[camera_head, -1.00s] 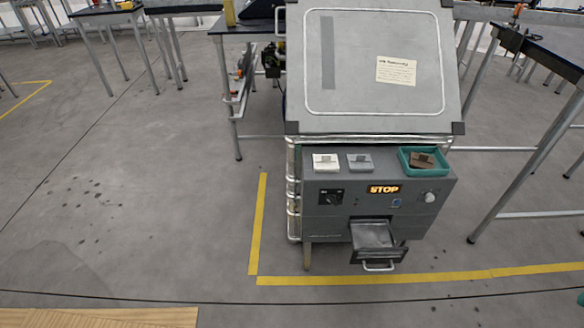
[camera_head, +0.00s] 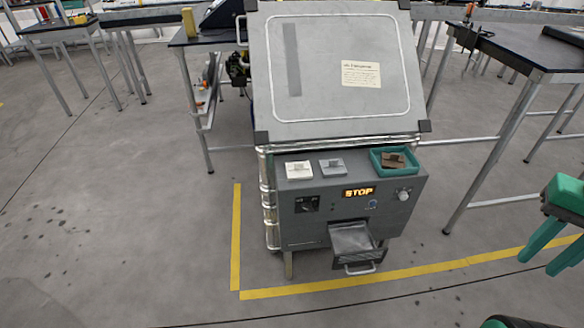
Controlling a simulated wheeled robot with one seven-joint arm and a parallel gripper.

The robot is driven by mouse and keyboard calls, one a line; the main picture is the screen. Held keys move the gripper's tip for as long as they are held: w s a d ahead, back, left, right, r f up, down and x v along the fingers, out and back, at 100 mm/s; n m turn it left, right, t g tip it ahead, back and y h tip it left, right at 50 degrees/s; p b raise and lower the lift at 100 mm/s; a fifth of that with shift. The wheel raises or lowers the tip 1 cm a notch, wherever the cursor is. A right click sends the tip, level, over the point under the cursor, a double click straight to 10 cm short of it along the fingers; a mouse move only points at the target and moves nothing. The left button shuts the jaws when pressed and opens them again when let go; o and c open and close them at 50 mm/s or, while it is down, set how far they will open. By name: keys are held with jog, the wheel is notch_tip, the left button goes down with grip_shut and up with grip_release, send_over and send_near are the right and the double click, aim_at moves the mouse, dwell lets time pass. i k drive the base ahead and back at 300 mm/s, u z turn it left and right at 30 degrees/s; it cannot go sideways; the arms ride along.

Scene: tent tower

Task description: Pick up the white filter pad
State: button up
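The white filter pad (camera_head: 298,170) lies flat at the left end of the ledge on top of the grey machine (camera_head: 405,200). A grey pad (camera_head: 333,167) lies just to its right, with a small gap between them. My gripper (camera_head: 539,263) has green fingers and is at the right edge of the picture. It is well to the right of the machine and apart from the pad. Its fingers are spread with nothing between them. Part of it is cut off by the frame.
A teal tray (camera_head: 376,164) with a brown pad (camera_head: 393,159) sits at the ledge's right. A raised lid (camera_head: 330,104) leans behind the ledge. An open drawer (camera_head: 352,240) sticks out at the front, above yellow floor tape (camera_head: 400,279). A dark-topped table (camera_head: 570,52) stands at right.

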aim_at(298, 170)
jog(key=i, duration=0.85)
jog(key=z, duration=0.1)
